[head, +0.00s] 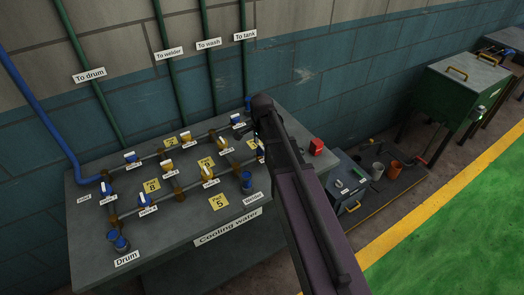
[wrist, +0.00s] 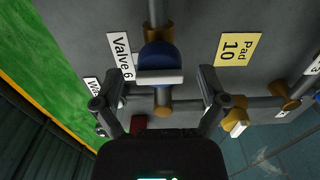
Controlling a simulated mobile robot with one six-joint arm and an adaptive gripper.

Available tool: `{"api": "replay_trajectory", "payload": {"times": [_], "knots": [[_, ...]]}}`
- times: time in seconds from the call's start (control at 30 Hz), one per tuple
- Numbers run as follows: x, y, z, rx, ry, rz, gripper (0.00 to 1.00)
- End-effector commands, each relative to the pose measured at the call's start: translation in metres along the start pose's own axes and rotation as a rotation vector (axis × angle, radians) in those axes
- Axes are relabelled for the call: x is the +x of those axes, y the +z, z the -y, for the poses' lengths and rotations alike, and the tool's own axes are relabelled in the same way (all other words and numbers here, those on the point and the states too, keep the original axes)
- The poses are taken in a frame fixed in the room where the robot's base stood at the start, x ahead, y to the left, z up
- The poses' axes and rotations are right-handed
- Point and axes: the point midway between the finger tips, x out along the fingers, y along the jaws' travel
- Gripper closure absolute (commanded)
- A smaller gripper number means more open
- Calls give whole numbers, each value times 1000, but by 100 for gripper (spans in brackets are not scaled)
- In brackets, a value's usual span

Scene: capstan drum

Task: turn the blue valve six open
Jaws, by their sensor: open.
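The blue valve six (wrist: 158,58) shows in the wrist view beside a white label reading "Valve 6" (wrist: 121,56). It has a round blue body and a pale flat handle (wrist: 160,77) lying across the pipe in the picture. My gripper (wrist: 152,80) is open, with one finger to the left of the handle and one to the right. The fingers look apart from the valve; I cannot tell the depth between them. In the head view my gripper (head: 262,108) is over the right end of the cooling water bench (head: 192,262), and my arm hides part of the bench there.
Pipes with several blue and yellow valves cover the bench top. A yellow card, "Pad 10" (wrist: 238,49), lies right of valve six in the wrist view. A red object (head: 316,147) sits near the bench's right corner. A grey box (head: 347,184) stands beyond it.

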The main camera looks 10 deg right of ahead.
Motion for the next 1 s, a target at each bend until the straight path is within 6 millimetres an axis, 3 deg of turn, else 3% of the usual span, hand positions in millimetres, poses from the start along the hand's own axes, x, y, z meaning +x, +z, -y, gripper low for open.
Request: {"api": "replay_trajectory", "payload": {"times": [0.47,0.73,1.0], "knots": [[4,0,0,0,0,0,7],[4,0,0,0,0,0,87],[4,0,0,-7,0,-1,90]]}}
